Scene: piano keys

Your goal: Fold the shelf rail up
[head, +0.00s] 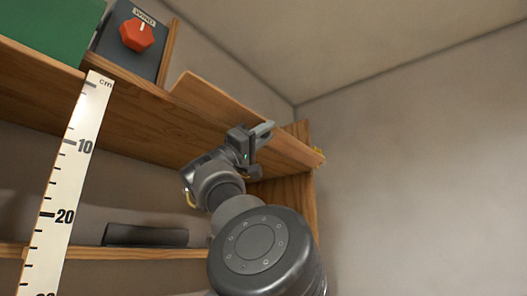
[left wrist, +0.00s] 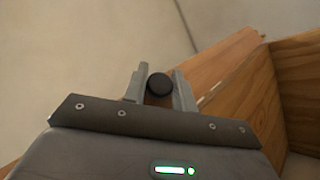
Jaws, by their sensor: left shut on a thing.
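The wooden shelf rail (head: 215,103) runs along the front of the upper shelf, slanting down to the right in the head view. It also shows as a wooden board (left wrist: 225,70) in the left wrist view. My left gripper (head: 262,134) is at the rail's right half. In the left wrist view its two fingers (left wrist: 159,92) are closed around a round black knob (left wrist: 159,83), with the board behind. The gripper hides the knob in the head view. My right gripper is not in view.
A panel with a red dial marked WIND (head: 137,34) and a green box (head: 50,24) stand on the upper shelf. A white centimetre ruler (head: 65,185) hangs at left. A dark object (head: 145,235) lies on the lower shelf (head: 100,252). Open space lies right of the shelf.

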